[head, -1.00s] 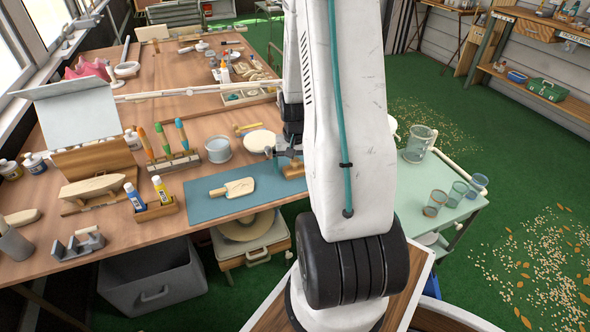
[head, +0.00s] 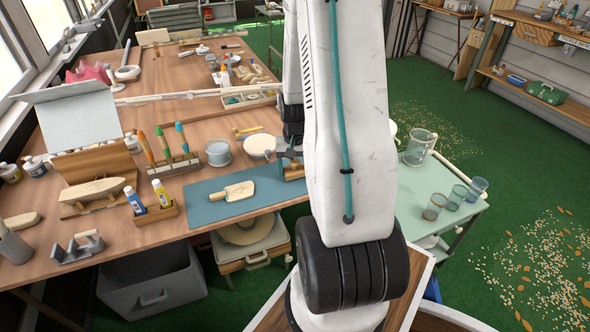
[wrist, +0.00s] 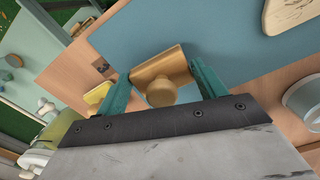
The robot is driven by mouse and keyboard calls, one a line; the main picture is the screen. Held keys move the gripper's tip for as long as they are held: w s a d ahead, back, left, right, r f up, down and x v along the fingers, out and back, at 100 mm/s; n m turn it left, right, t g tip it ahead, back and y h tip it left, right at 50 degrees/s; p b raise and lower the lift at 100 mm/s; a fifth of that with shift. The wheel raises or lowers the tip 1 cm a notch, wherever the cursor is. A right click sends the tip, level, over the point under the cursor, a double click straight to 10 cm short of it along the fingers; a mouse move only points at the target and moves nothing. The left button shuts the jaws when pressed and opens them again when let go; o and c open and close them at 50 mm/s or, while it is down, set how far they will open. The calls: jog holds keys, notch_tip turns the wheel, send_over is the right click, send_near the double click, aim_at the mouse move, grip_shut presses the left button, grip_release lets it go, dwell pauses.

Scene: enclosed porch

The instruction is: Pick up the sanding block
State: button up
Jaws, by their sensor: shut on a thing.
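The sanding block (wrist: 163,70) is a tan wooden block with a round knob, seen between the two green fingers of my gripper (wrist: 161,82) in the wrist view. The fingers are shut on its two sides. In the head view, the block (head: 293,172) shows only as a small brown piece under my gripper (head: 287,157), partly hidden by my arm. It is at the right end of the blue-grey mat (head: 205,209). I cannot tell whether it touches the surface or is slightly above it.
A pale wooden paddle-shaped piece (head: 236,191) lies on the mat left of my gripper. A round pale disc (head: 262,145) and a clear tub (head: 218,152) stand behind the mat. A green side table (head: 420,205) with several glasses stands at right.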

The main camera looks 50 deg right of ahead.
notch_tip(320, 180, up, 2)
jog(key=shift+r, duration=0.25)
jog(key=w+d, duration=0.3)
jog(key=d, duration=0.1)
jog(key=w+d+r, duration=0.1)
jog(key=w+d, duration=0.2)
jog(key=d, duration=0.1)
jog(key=w+d, duration=0.3)
jog(key=d, duration=0.2)
jog(key=shift+w+r, duration=0.1)
jog(key=shift+r, duration=0.1)
